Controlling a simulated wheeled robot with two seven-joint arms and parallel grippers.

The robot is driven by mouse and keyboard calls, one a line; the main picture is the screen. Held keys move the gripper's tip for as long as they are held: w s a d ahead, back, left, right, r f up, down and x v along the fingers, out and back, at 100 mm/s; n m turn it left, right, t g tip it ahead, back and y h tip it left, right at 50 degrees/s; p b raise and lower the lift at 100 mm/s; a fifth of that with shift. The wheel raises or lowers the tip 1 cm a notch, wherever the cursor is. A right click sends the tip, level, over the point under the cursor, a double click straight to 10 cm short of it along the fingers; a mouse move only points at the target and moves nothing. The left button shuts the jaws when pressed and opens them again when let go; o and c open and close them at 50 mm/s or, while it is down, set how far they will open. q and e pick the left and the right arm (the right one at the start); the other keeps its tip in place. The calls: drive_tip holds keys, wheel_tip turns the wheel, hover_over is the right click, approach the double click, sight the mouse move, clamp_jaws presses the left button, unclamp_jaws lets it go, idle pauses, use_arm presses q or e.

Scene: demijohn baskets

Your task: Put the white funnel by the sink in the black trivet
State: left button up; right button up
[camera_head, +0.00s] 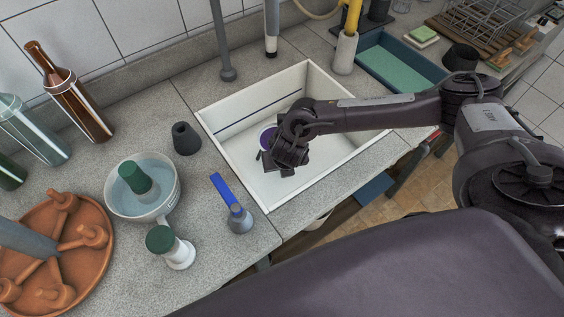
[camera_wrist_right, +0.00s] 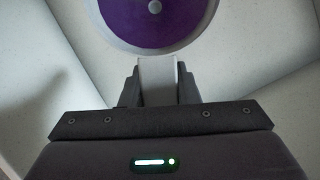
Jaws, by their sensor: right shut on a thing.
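My right gripper (camera_head: 283,167) is low inside the white sink. It is shut on the pale handle (camera_wrist_right: 158,82) of a round, white-rimmed piece with a purple inside (camera_wrist_right: 150,22), which has a small light spot at its middle. In the head view this piece (camera_head: 267,137) is mostly hidden by the gripper; I cannot tell for sure that it is the white funnel. My left gripper is not in view.
The sink (camera_head: 236,170) has raised white walls around my gripper. Bottles (camera_head: 75,105) and a terracotta rack (camera_head: 95,262) are further left. A blue tray (camera_head: 395,68) lies behind right.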

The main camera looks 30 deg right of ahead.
drive_tip(key=shift+f+b, duration=0.35)
drive_tip(key=shift+f, duration=0.15)
idle(0.3)
drive_tip(key=o, duration=1)
drive_tip(key=shift+r, duration=0.1)
drive_tip(key=p+v, duration=0.1)
drive_tip(key=v, duration=0.6)
drive_tip(key=shift+s+r, duration=0.15)
drive_tip(key=shift+r, duration=0.1)
drive_tip(key=shift+r, duration=0.1)
